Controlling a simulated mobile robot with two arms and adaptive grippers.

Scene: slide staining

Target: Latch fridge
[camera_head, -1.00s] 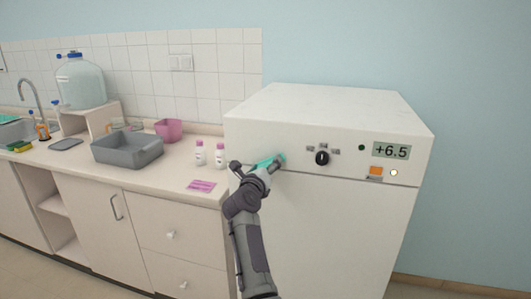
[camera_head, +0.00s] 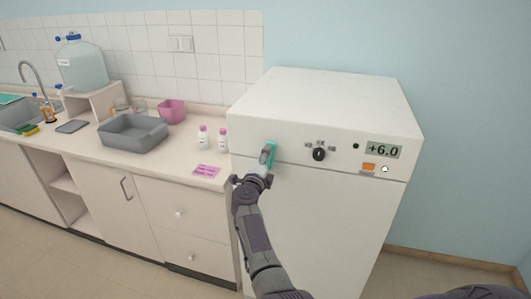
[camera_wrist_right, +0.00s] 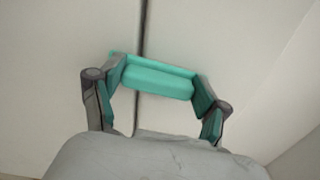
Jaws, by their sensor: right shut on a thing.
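The white fridge (camera_head: 320,215) stands right of the counter, its door shut flush as far as I can see. The teal latch handle (camera_head: 271,150) sits at the front's upper left and stands about upright. In the right wrist view the teal handle (camera_wrist_right: 158,82) lies across the dark seam between door and upper panel. My right gripper (camera_head: 265,161) is shut on the handle, with a finger at each end of it in the wrist view. The gripper partly hides the handle's lower part in the head view. My left gripper is not in view.
A black knob (camera_head: 319,155), a display (camera_head: 383,151) reading +6.0 and an orange switch (camera_head: 368,167) are on the upper panel. Two white bottles (camera_head: 203,137), a pink card (camera_head: 207,171) and a grey tub (camera_head: 133,133) are on the counter to the left.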

